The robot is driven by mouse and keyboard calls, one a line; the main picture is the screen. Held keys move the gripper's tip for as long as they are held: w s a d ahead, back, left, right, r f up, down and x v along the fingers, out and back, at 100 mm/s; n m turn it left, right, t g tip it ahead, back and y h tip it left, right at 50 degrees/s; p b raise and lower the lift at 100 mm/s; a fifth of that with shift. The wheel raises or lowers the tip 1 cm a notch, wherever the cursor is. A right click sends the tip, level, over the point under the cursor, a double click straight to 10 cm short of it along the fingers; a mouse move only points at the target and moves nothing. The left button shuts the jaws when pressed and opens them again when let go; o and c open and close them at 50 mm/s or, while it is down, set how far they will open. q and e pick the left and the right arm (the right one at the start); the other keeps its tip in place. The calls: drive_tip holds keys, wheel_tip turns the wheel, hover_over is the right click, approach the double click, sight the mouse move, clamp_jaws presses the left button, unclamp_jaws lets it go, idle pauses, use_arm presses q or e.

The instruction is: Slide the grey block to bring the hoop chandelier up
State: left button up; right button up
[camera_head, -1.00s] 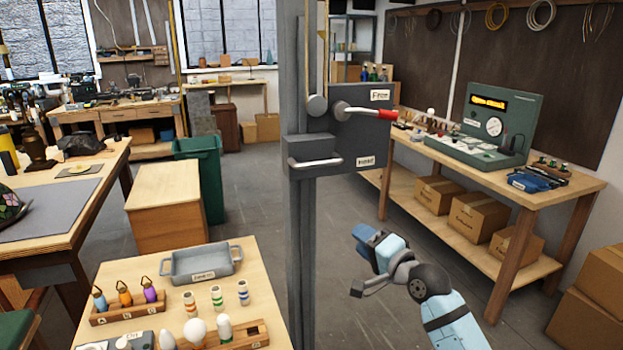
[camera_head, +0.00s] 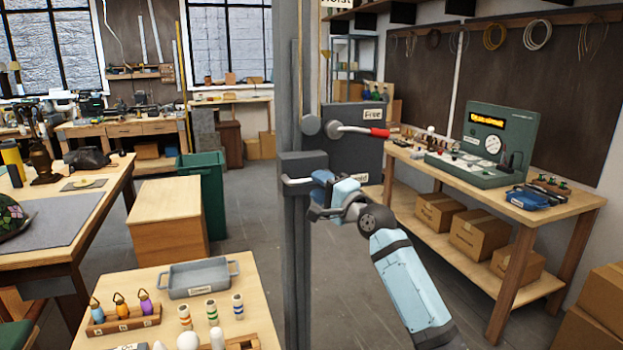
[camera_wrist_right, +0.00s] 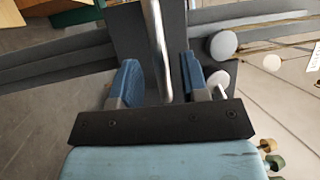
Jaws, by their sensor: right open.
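The grey block (camera_head: 303,163) sits on a tall grey post (camera_head: 297,260), with a pale metal bar handle (camera_head: 297,181) across its front. My right gripper (camera_head: 318,188) is at the handle's right part, open. In the right wrist view the handle (camera_wrist_right: 158,40) runs between the two blue fingers of the gripper (camera_wrist_right: 160,75), with gaps beside it. The hoop chandelier is not in view. My left gripper is not in view.
A red-tipped crank (camera_head: 360,130) sticks out just above my right gripper, by a "Free" label (camera_head: 374,115). A wooden table (camera_head: 120,270) with a grey tray (camera_head: 198,278) stands at the front left. A workbench (camera_head: 540,205) stands at the right.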

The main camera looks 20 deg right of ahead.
sight(313, 183)
drive_tip(key=shift+x, duration=1.55)
clamp_jaws()
drive_tip(key=shift+f, duration=0.15)
